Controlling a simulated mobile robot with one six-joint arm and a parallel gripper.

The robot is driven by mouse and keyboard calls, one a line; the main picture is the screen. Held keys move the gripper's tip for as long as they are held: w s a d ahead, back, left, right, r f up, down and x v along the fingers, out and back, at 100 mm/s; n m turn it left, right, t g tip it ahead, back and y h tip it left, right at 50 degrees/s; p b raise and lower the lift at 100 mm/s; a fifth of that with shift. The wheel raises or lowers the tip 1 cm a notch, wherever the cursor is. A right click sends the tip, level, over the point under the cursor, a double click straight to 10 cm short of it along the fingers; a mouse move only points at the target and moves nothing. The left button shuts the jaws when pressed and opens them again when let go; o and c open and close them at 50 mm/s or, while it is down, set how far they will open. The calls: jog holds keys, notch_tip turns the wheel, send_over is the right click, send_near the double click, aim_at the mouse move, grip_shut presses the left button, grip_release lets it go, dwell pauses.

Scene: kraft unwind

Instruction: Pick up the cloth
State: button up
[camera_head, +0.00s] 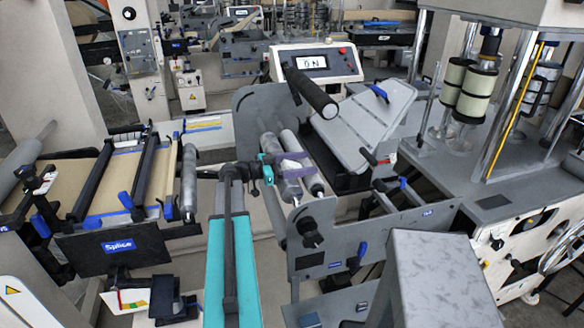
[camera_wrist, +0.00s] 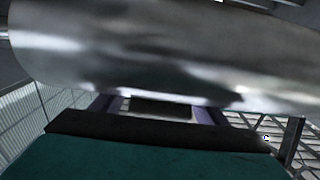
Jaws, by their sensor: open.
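I cannot make out a cloth in either view. In the head view, my gripper (camera_head: 298,164), with purple fingers at the end of my teal arm, is at the silvery rollers (camera_head: 287,188) of the middle machine. In the wrist view, a large shiny roller (camera_wrist: 150,50) fills the upper part and hides what lies behind it. My gripper (camera_wrist: 160,106) shows below it as two purple fingers, apart from each other. A dark block shows between them; I cannot tell what it is. Whether the fingers touch the roller is unclear.
A control box with a lit screen (camera_head: 312,63) stands behind the rollers. A black roller end (camera_head: 312,95) juts out above them. A grey tilted plate (camera_head: 365,120) is to the right. A splice table with tan web (camera_head: 110,185) is to the left. A grey box (camera_head: 440,275) stands front right.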

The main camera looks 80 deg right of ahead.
jog(key=c, duration=1.2)
jog(key=shift+r, duration=0.15)
jog(key=shift+r+b, duration=1.2)
jog(key=shift+r, duration=0.4)
jog(key=a+r+b, duration=0.1)
jog(key=a+b, duration=0.5)
jog(key=a, duration=1)
jog(key=shift+w+r+b, duration=0.15)
jog(key=shift+r+b, duration=0.1)
jog(key=shift+b, duration=0.1)
jog(key=shift+d+r, duration=0.1)
